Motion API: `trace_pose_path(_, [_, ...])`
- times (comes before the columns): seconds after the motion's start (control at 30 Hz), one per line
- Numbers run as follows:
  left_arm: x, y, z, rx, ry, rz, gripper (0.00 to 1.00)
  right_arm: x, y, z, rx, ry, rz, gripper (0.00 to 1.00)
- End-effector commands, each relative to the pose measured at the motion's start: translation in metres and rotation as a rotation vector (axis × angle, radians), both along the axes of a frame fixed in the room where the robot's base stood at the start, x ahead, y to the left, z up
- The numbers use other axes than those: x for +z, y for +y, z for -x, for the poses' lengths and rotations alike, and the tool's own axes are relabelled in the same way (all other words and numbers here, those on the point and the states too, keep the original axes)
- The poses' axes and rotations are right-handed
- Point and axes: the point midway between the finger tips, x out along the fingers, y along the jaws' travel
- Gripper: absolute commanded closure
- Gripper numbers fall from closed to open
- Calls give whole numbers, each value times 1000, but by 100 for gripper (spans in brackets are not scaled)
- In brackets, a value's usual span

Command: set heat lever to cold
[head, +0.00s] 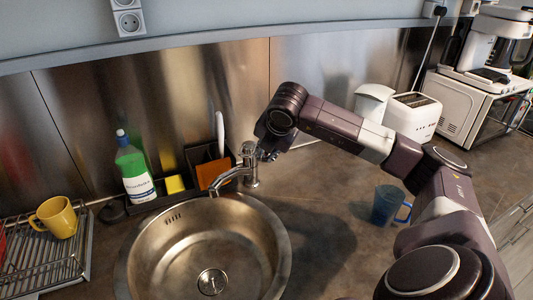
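The chrome faucet (246,170) stands behind the round steel sink (140,262), its spout pointing down and left over the basin. Its heat lever is at the top of the faucet body, close to my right gripper, and I cannot make out its exact position. My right gripper (266,152) is at the upper right of the faucet, its fingers at or right beside the faucet top. The wrist hides much of the fingers, so I cannot tell contact or opening. My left gripper is not in view.
A green soap bottle (134,170), yellow sponge (175,184) and dark caddy stand left of the faucet. A yellow mug (57,217) sits on the drying rack (50,262). A blue mug (387,205) stands on the counter under my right arm. A toaster (413,115) is behind.

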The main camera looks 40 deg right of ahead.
Motion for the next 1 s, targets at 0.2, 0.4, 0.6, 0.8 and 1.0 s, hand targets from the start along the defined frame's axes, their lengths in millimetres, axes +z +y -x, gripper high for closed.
trace_pose_path(0.2, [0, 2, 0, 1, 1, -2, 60, 6, 1, 3, 0, -1, 0, 84])
trace_pose_path(0.4, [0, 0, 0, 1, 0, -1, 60, 36, 9, 20, 0, -5, 2, 84])
trace_pose_path(0.6, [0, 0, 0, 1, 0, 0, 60, 71, 20, 42, 1, -4, 1, 84])
trace_pose_path(0.8, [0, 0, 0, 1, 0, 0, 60, 94, 26, 56, 1, -3, 0, 84])
trace_pose_path(1.0, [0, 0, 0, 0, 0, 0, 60, 100, 28, 61, 0, 0, 0, 84])
